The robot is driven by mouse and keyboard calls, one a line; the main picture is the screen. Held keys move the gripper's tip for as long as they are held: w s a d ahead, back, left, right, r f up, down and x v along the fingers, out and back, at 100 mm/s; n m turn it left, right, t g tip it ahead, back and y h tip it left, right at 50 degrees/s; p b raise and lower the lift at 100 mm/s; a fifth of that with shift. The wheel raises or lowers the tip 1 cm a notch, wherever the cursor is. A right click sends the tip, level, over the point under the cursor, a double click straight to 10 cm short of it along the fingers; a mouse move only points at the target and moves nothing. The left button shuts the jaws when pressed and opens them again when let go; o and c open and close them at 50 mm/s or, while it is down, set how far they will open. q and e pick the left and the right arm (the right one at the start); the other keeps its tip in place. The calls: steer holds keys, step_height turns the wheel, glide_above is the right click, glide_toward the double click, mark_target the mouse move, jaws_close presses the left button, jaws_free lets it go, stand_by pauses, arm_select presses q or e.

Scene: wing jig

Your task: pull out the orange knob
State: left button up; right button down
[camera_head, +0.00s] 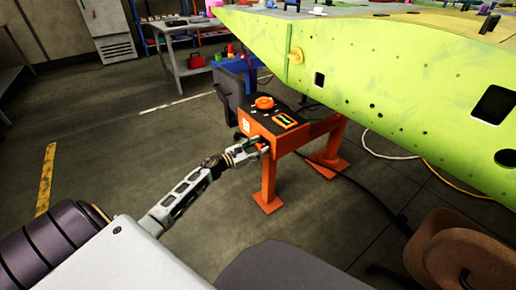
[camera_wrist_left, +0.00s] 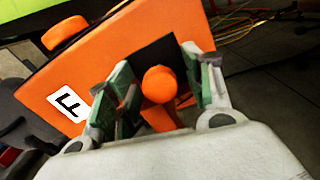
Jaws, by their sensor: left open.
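The orange knob (camera_wrist_left: 159,84) is a round ball in front of a dark panel on the orange stand's face. In the left wrist view it sits between the two green-padded fingers of my left gripper (camera_wrist_left: 160,92). The fingers are open, with a visible gap on each side of the knob. In the head view my left gripper (camera_head: 250,152) is at the front of the orange stand (camera_head: 268,183), and a bit of orange near the fingertips is small and partly hidden. My right gripper is not in view.
The stand's black top carries an orange round dial (camera_head: 264,102). A large green wing (camera_head: 370,75) overhangs to the right. A brown chair (camera_head: 455,255) is at the lower right, a dark chair (camera_head: 232,88) behind the stand. Cables lie on the floor. Floor left of the stand is clear.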

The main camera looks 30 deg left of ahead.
mark_target(256, 148)
arm_select(q)
jaws_close()
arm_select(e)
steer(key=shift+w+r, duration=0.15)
arm_select(q)
steer(key=shift+v, duration=1.15)
steer(key=shift+s+a, duration=0.15)
steer(key=shift+s, duration=0.25)
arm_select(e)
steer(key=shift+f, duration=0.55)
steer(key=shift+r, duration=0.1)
